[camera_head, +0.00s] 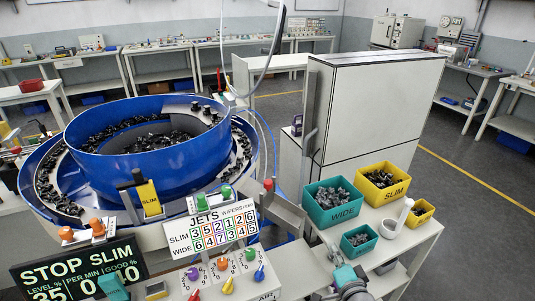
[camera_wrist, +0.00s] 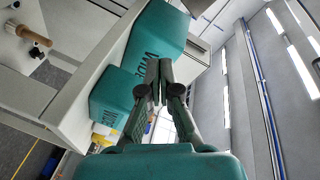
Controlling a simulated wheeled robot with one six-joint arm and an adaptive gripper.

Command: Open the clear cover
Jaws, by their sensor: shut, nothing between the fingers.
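The blue bowl feeder (camera_head: 150,155) stands at the left in the head view, with dark connectors in its middle and along its outer track. I cannot clearly make out a clear cover on it. A thin pale curved edge or hose (camera_head: 272,55) rises above the bowl's right side; I cannot tell which it is. My gripper (camera_wrist: 160,68) is shut and empty in the wrist view, with its teal body below. In the head view my gripper (camera_head: 337,252) is low at the right, in front of the bins and away from the bowl.
Large teal WIDE bin (camera_head: 332,214), small teal bin (camera_head: 358,250), yellow SLIM bin (camera_head: 386,194) and small yellow bin (camera_head: 420,221) stand on a white table. A tall white cabinet (camera_head: 375,110) is behind. Control panel (camera_head: 225,275) and STOP SLIM display (camera_head: 80,268) are in front.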

